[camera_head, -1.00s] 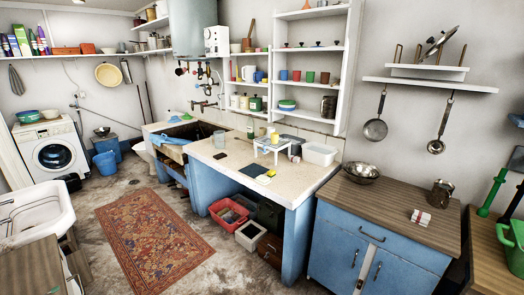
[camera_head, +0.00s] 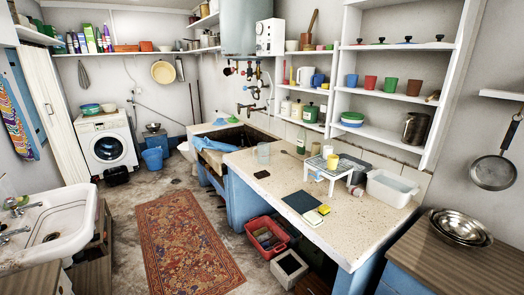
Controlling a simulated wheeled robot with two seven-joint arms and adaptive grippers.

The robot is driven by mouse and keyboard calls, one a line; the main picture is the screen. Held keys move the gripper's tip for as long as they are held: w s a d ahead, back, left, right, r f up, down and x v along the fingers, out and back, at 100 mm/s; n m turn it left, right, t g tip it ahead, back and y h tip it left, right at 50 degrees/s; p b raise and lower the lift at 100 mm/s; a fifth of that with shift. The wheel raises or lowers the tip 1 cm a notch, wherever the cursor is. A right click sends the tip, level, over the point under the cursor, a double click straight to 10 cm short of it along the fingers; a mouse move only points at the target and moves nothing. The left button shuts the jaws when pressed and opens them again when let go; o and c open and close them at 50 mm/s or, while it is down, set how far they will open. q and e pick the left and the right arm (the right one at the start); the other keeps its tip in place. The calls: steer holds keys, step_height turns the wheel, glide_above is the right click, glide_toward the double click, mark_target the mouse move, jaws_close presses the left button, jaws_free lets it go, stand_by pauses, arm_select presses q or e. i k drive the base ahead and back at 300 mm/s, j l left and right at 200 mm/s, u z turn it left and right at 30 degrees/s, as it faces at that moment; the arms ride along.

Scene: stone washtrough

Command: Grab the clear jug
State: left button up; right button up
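A clear, see-through vessel that looks like the clear jug (camera_head: 263,153) stands upright on the pale speckled worktop (camera_head: 262,190), near its back left part beside the stone trough (camera_head: 240,136). It is small in the head view, and I cannot make out a handle. Nothing touches it that I can see. Neither of my grippers is in view.
A small white stand (camera_head: 330,172) with a yellow cup (camera_head: 333,161) sits right of the jug, near a white tub (camera_head: 391,188). A dark flat pad (camera_head: 301,202) lies in front. A red rug (camera_head: 186,245) covers open floor left of the worktop.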

mark_target(263, 148)
steer(key=i+u, duration=0.3)
steer(key=i, duration=0.15)
steer(key=i+u, duration=0.25)
steer(key=i, duration=0.2)
steer(key=i+z, duration=0.15)
steer(key=i, duration=0.7)
steer(key=i+z, duration=0.35)
steer(key=i, duration=0.2)
steer(key=i+j+z, duration=0.35)
steer(key=i, duration=0.2)
steer(key=l, duration=0.1)
